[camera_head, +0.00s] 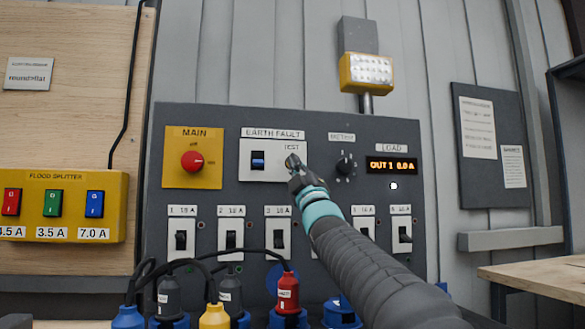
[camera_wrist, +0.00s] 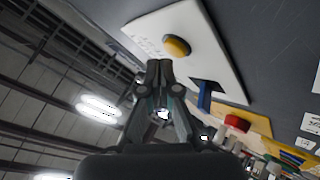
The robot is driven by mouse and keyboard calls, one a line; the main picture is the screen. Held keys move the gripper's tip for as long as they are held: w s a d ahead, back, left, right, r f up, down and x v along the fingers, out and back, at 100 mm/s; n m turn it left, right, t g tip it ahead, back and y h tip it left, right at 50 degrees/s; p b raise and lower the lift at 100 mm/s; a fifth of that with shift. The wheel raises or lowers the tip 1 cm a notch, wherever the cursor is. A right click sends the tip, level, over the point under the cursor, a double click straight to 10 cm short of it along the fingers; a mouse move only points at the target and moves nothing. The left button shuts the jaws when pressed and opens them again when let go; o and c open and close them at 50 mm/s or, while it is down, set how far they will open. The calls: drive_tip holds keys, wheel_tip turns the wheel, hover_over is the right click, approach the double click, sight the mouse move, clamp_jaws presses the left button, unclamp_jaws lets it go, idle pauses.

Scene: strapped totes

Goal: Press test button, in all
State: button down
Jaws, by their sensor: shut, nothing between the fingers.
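The yellow round test button (camera_wrist: 177,46) sits on the white earth fault plate (camera_wrist: 205,70) in the wrist view. In the head view the plate (camera_head: 262,175) carries a "TEST" label, and my gripper covers the button there. The blue earth fault switch (camera_head: 258,160) is left of the gripper tip; it also shows in the wrist view (camera_wrist: 204,97). My gripper (camera_wrist: 160,65) is shut and empty. Its fingertips are just below the button in the wrist view and look slightly apart from it. The tip also shows in the head view (camera_head: 292,160); contact cannot be told.
A red main knob (camera_head: 192,161) on a yellow plate is to the left. A meter knob (camera_head: 345,164) and load display (camera_head: 391,166) are to the right. Several breaker switches and plugged cables lie below.

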drive_tip(key=shift+s+d, duration=0.1)
drive_tip(key=shift+s, duration=0.1)
drive_tip(key=shift+s+d+b, duration=0.2)
drive_tip(key=shift+s+b, duration=0.45)
drive_tip(key=shift+s, duration=0.15)
drive_tip(key=shift+s+d+b, duration=0.25)
drive_tip(key=shift+s+b, duration=0.35)
drive_tip(key=shift+s, duration=0.2)
drive_tip(key=shift+s+d+b, duration=0.2)
drive_tip(key=shift+s+b, duration=0.45)
drive_tip(key=shift+s, duration=0.15)
